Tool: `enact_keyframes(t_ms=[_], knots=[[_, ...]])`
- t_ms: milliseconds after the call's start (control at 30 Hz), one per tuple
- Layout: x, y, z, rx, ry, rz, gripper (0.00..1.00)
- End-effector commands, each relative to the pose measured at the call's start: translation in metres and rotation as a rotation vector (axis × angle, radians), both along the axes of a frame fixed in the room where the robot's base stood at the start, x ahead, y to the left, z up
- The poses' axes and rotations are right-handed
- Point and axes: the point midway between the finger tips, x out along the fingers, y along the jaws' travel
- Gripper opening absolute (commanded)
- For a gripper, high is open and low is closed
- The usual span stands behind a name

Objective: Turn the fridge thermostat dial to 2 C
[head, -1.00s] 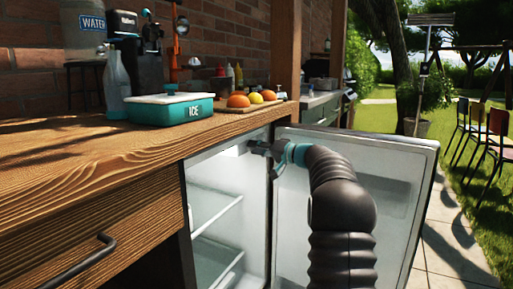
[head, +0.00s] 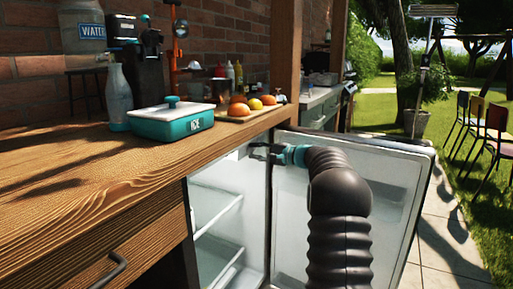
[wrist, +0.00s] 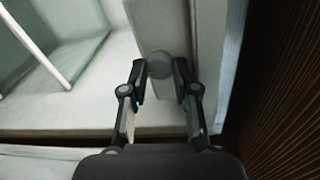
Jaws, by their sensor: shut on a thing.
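The open fridge (head: 205,232) stands under the wooden counter, and its white door is swung out to the right. My gripper (head: 258,152) reaches into the upper right part of the opening. In the wrist view a round grey dial (wrist: 160,65) sits on a pale housing inside the fridge. My gripper (wrist: 160,80) has one finger on each side of the dial and is shut on it. The dial's marks and its setting cannot be read. In the head view the dial is hidden behind my gripper.
The fridge door (head: 350,180) stands close to my arm on the right. Glass shelves (head: 215,220) are inside the fridge at left. The counter (head: 120,170) above carries a teal ice box (head: 172,122), a bottle (head: 117,98) and fruit on a board.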

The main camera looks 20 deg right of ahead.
Motion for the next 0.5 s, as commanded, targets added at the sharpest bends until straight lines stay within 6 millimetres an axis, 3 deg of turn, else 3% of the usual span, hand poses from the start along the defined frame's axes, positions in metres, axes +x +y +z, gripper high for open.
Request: enact_keyframes(t_ms=[500], knots=[[0.0004, -0.0003, 0.0007, 0.070, 0.052, -0.001, 0.00]])
